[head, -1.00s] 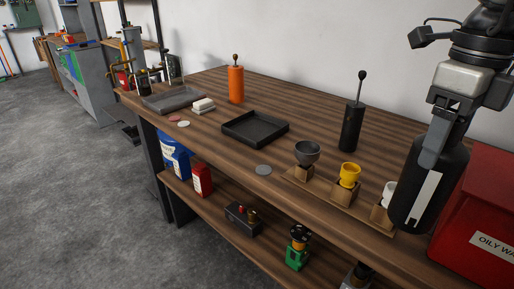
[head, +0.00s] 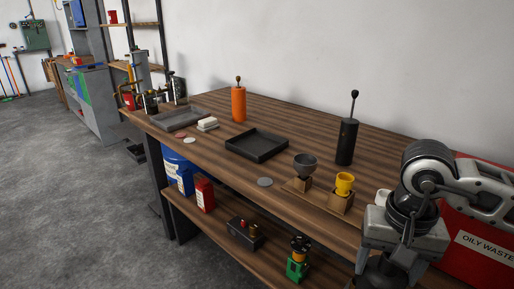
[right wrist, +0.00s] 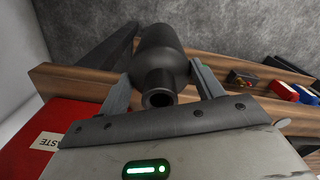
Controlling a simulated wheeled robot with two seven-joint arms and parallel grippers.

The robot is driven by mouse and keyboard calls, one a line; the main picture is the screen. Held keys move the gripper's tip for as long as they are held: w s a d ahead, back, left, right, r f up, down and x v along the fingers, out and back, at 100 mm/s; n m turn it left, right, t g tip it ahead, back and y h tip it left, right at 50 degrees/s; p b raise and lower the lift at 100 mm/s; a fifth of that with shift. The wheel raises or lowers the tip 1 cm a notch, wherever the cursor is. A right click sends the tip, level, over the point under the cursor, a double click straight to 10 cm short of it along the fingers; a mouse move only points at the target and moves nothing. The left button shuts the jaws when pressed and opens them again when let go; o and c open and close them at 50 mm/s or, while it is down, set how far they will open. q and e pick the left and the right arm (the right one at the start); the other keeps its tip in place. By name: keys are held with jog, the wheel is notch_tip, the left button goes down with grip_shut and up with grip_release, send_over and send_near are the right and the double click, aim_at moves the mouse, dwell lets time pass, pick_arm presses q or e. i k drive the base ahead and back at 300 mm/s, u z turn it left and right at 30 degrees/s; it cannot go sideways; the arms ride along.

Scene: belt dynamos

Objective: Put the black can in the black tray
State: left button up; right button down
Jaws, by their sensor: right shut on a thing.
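The black can (right wrist: 160,47) is bottle-shaped with a narrow, open-topped neck. It sits between the two fingers of my right gripper (right wrist: 162,78), which is shut on it. In the head view my right gripper (head: 389,258) is at the lower right, in front of the table's near edge, and only a dark part of the can (head: 384,274) shows below it. The black tray (head: 257,158) lies flat and empty on the tabletop, well to the left of and beyond the gripper. My left gripper is not in view.
A red oily-waste bin (head: 475,245) is at right. A grey tray (head: 179,118) is left.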

aim_at(257, 146)
jog(key=u, duration=1.4)
jog(key=i, duration=0.8)
jog(key=z, duration=1.1)
